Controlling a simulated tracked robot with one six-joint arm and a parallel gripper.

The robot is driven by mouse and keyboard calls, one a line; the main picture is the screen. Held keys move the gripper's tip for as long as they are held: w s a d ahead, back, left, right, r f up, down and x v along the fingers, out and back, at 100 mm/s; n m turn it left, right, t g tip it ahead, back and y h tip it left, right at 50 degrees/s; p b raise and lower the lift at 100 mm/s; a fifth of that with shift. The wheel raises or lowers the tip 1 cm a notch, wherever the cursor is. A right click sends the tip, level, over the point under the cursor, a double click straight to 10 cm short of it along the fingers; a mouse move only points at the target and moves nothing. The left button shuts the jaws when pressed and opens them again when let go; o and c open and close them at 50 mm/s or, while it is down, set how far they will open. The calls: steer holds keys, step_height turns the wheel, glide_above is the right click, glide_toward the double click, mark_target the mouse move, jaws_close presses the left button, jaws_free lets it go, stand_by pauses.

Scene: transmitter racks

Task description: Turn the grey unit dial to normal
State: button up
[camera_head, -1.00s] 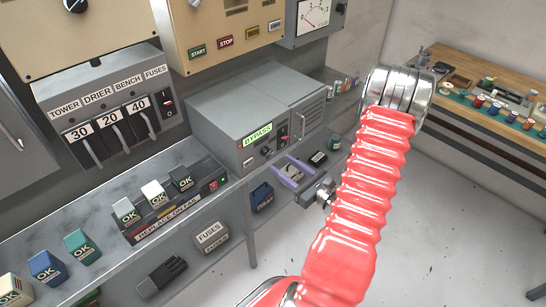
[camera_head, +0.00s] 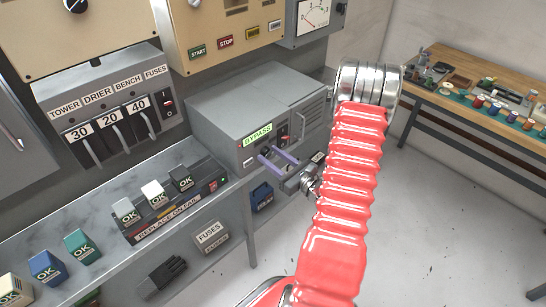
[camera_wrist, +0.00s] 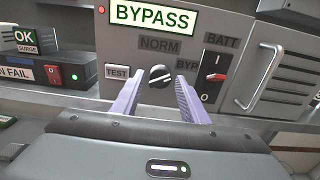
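The grey unit (camera_head: 252,115) stands on the shelf, with a lit green BYPASS sign (camera_wrist: 152,17) on its front. Its dark round dial (camera_wrist: 160,77) sits below the sign, between the NORM and BYP labels; the pointer's light mark appears turned to the right, toward BYP. My gripper (camera_wrist: 156,98) has two purple fingers, open and empty, one on each side of the dial in the wrist view and seemingly short of it. In the head view my gripper (camera_head: 271,158) is in front of the unit's lower front and hides part of the dial area.
A TEST button (camera_wrist: 117,72) is left of the dial, and a red-and-black BATT switch (camera_wrist: 213,75) is right of it. A metal handle (camera_wrist: 261,76) is farther right. The REPLACE ON FAIL block (camera_head: 178,207) stands left of the unit.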

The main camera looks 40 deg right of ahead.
steer(key=c, duration=0.7)
steer(key=shift+d, duration=0.25)
steer(key=shift+c, duration=0.9)
steer(key=shift+a, duration=0.15)
steer(key=shift+n, duration=0.3)
steer(key=n, duration=1.1)
steer(key=shift+n, duration=0.3)
steer(key=shift+a, duration=0.1)
steer(key=o, duration=1.1)
steer(key=shift+c, duration=0.2)
